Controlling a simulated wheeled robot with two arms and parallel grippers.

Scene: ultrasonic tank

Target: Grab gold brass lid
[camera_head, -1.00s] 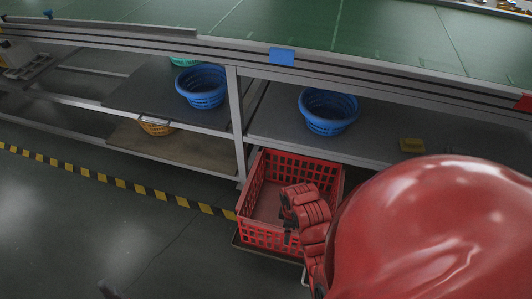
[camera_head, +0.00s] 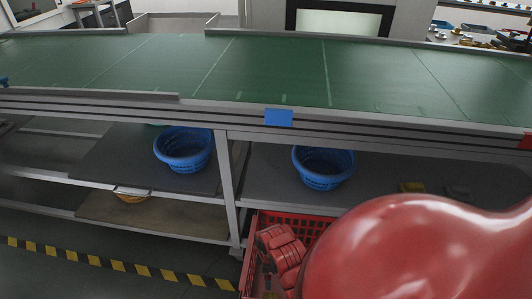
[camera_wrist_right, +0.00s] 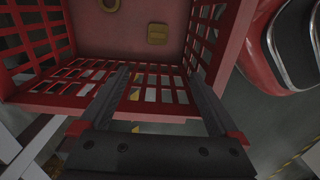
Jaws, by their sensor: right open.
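In the right wrist view, a gold, roughly square piece with a line across it (camera_wrist_right: 157,34) lies on the pale reddish floor of a red perforated crate (camera_wrist_right: 66,96). A gold ring (camera_wrist_right: 108,4) is cut off at the top edge. I cannot tell for certain which is the brass lid. My right gripper (camera_wrist_right: 160,72) is open and empty, its two dark fingers apart over the crate's near wall, short of the gold pieces. In the head view, the crate (camera_head: 300,222) is partly hidden behind my red arm. My left gripper is not in view.
A green conveyor (camera_head: 270,72) runs above the crate. Blue baskets (camera_head: 184,150) (camera_head: 323,168) and a small yellow block (camera_head: 412,187) are on the shelf below it. A grey post (camera_head: 227,190) stands just left of the crate. A yellow-black floor stripe (camera_head: 117,265) lies left.

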